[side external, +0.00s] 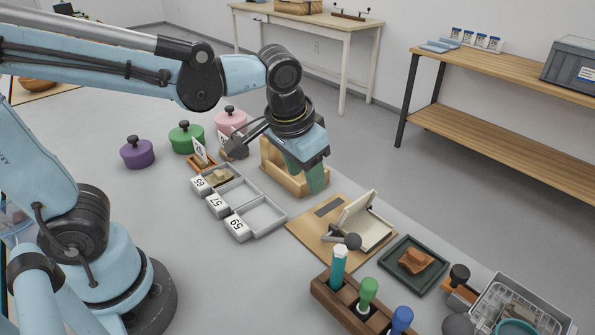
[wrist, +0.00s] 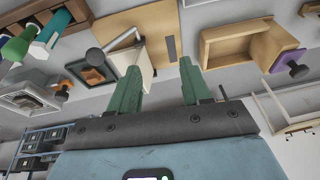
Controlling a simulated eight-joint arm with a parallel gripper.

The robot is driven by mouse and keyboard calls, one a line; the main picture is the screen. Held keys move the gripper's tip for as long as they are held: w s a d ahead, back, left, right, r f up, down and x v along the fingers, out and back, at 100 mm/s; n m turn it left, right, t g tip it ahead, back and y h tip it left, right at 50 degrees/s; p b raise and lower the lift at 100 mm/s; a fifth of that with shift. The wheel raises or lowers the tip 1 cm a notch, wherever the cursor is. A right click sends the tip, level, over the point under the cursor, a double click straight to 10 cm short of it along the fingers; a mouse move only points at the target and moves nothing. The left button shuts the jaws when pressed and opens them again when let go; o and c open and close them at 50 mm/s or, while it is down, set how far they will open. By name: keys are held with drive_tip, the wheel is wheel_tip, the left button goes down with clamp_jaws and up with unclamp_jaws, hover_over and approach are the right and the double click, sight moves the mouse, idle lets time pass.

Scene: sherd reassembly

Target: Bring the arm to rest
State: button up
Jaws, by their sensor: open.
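My gripper (side external: 315,182) hangs from my bent arm with its green fingers pointing down, beside and in front of the wooden box (side external: 270,160). In the wrist view the two green fingers of my gripper (wrist: 160,75) stand apart with nothing between them. An orange-brown sherd (side external: 415,261) lies in a dark tray (side external: 396,281) at the lower right. A small tan piece (side external: 218,176) lies in the far compartment of a grey tray (side external: 268,232) marked 65, 57 and 59. The other compartments look empty.
A wooden board (side external: 310,232) with a pale hinged book-like thing (side external: 365,222) lies right of the grey tray. A rack (side external: 345,305) of coloured-handled tools and a grey basket (side external: 545,315) stand in front. Purple (side external: 137,154), green (side external: 186,139) and pink (side external: 230,121) lidded pots stand behind.

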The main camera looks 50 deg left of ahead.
drive_tip(key=s+a+t, duration=0.3)
drive_tip(key=s+a, duration=0.1)
drive_tip(key=a, duration=0.2)
drive_tip(key=shift+a+f+t+h, duration=0.25)
drive_tip(key=shift+a+t+h, duration=0.05)
drive_tip(key=shift+h, duration=0.1)
idle(0.6)
